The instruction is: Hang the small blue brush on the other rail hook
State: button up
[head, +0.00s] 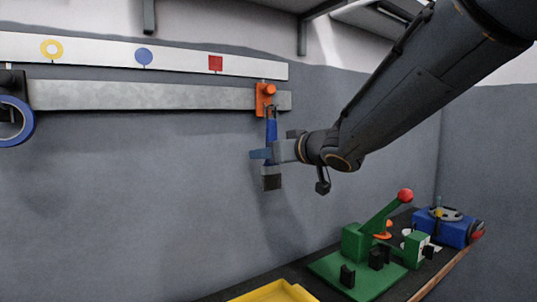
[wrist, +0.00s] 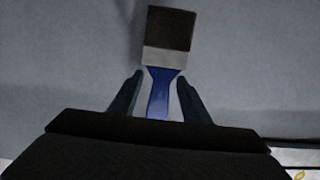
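The small blue brush (head: 271,131) is upright in the head view, its dark bristles (head: 272,182) down and its thin top loop at the orange hook (head: 265,95) on the rail's right end. Whether the hook bears the loop is not clear. My gripper (head: 262,154) is at the lower part of the handle, just above the metal band. The wrist view also shows the band and bristles (wrist: 169,29); the hook is not in that view.
The grey rail (head: 150,96) runs along the wall under a white strip with yellow, blue and red marks. A blue ring (head: 27,126) hangs at the dark left hook (head: 8,82). Below right, a bench holds a green lever device (head: 358,243), a blue device (head: 440,231) and a yellow tray (head: 262,293).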

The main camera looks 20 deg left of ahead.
jog(key=v, duration=0.8)
jog(key=d+f+m+g+h, duration=0.1)
jog(key=d+f+m+h, duration=0.75)
jog(key=d+f, duration=1.45)
jog(key=s+d+f+g+h, duration=0.1)
jog(key=s+d+f+g, duration=0.2)
jog(key=s+f, duration=0.2)
jog(key=s+d+f+m+g+h, duration=0.1)
jog(key=s+d+f+g, duration=0.1)
jog(key=s+f, duration=0.3)
jog(key=s+d+f+g+h, duration=0.1)
jog(key=s+d+f+g, duration=0.2)
jog(key=s, duration=0.8)
notch_tip(320, 180, down, 2)
jog(key=shift+d+f+g+h, duration=0.25)
jog(key=shift+d+g+h, duration=0.1)
jog(key=shift+d, duration=0.65)
jog(key=shift+w+m, duration=0.1)
jog(key=shift+m, duration=0.15)
